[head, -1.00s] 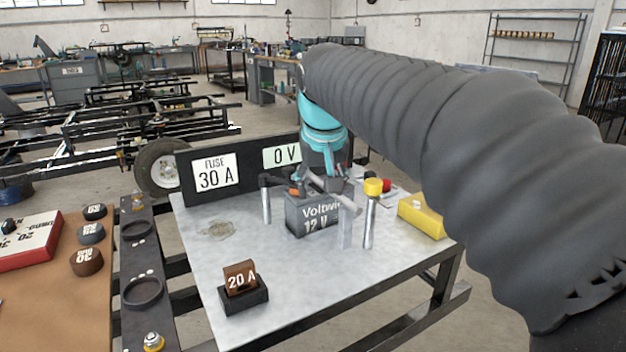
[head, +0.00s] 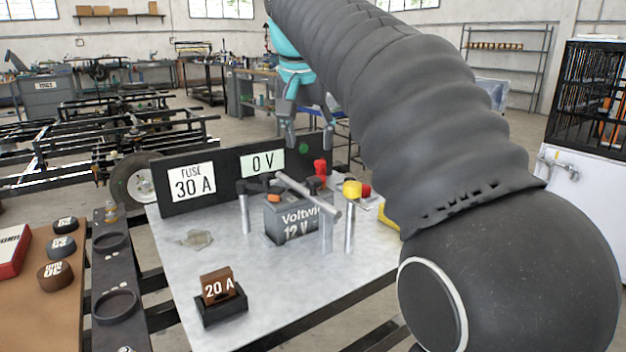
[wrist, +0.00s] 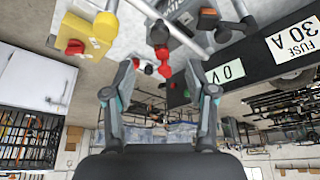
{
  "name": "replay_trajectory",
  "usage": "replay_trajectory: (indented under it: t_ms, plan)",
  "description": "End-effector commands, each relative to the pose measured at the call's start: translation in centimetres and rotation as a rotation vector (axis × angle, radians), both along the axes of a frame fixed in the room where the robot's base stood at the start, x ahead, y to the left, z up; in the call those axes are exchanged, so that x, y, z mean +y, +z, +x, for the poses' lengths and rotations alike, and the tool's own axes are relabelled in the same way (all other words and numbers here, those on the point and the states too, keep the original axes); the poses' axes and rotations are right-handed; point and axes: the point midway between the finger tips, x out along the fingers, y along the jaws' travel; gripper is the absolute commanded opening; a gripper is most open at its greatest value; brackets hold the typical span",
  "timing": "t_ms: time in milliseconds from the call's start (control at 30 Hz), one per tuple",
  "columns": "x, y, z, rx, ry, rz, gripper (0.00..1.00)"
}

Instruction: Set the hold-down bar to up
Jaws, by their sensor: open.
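The hold-down bar (head: 308,193) is a grey rod crossing above the dark battery (head: 292,222) marked 12 V. It runs slantwise from the back left to the top of a grey post at the front right. It also shows in the wrist view (wrist: 172,30). My gripper (head: 309,140) is open and empty, above and behind the battery, in front of the black display panel's upper right. In the wrist view my open fingers (wrist: 161,75) point toward the bench, with red and black terminal parts between and beyond them. The bar is clear of the fingers.
A yellow-capped post (head: 350,215) stands right of the battery, a black-topped post (head: 244,212) left. The panel (head: 235,168) reads 30 A and 0 V. A brown 20 A fuse (head: 218,285) sits front left.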

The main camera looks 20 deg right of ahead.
Motion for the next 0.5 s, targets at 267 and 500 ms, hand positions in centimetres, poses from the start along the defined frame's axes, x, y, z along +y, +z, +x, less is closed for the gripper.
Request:
replay_trajectory:
  t_ms: [267,500]
  plan:
    - [-0.9,-5.3,1.8,0.003,-0.001,-0.001,0.56]
    - [-1.5,-8.2,3.0,0.001,0.0,0.0,0.56]
